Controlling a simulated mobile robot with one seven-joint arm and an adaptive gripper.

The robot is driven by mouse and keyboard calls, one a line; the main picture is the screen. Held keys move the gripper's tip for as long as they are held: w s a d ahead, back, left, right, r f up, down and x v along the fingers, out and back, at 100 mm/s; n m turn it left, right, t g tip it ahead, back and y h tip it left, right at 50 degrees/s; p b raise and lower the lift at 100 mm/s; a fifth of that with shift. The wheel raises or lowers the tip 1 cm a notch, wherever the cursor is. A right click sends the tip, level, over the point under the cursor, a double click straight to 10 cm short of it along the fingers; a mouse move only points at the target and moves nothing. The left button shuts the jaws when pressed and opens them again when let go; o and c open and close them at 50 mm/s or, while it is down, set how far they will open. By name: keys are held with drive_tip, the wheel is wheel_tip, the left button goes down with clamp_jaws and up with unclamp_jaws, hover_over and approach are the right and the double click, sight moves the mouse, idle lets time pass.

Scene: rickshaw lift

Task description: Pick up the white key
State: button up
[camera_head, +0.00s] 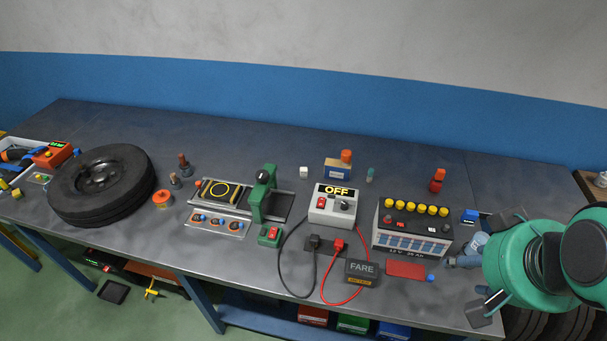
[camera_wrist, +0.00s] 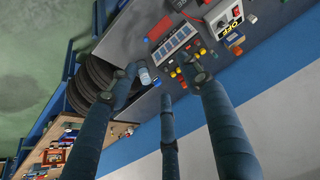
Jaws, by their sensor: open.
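No clear key shape can be made out in either view. The one small plain white object is a block-like piece (camera_head: 304,172), upright on the workbench behind the OFF switch box in the head view. It is too small to tell whether it is the white key. My gripper (camera_head: 468,285) is at the right end of the bench, right of the battery and well apart from the white piece. In the wrist view its dark fingers (camera_wrist: 162,85) are spread open with nothing held between them.
The battery (camera_head: 412,228) with yellow caps, a red flat piece (camera_head: 405,269) and the OFF switch box (camera_head: 335,204) with cables lie left of my gripper. A FARE box (camera_head: 362,271) is near the front edge. A tyre (camera_head: 101,187) fills the left.

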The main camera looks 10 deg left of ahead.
drive_tip(key=w+a+r, duration=0.1)
drive_tip(key=w+a, duration=0.2)
drive_tip(key=w, duration=0.6)
drive_tip(key=w+a+r+p, duration=0.1)
drive_tip(key=w+a, duration=0.2)
drive_tip(key=w, duration=0.6)
drive_tip(key=w+a+r, duration=0.1)
drive_tip(key=w+a, duration=0.3)
drive_tip(key=w, duration=0.5)
drive_tip(key=w+a+f+n+p, duration=0.1)
drive_tip(key=w+a+f, duration=0.3)
drive_tip(key=w+a, duration=0.25)
drive_tip(key=w+a+f, duration=0.5)
drive_tip(key=w, duration=0.3)
drive_tip(key=w+a+f, duration=0.4)
drive_tip(key=a+f, duration=0.3)
drive_tip(key=w+a+f+n+g+p, duration=0.1)
drive_tip(key=w+a+f, duration=0.3)
drive_tip(key=a+f, duration=0.2)
drive_tip(key=w+a+f+y, duration=0.1)
drive_tip(key=w+a+f, duration=0.3)
drive_tip(key=a+f, duration=0.3)
wheel_tip(320, 180, down, 2)
drive_tip(key=shift+w+a+f+n, duration=0.25)
drive_tip(key=shift+w+a+n, duration=0.05)
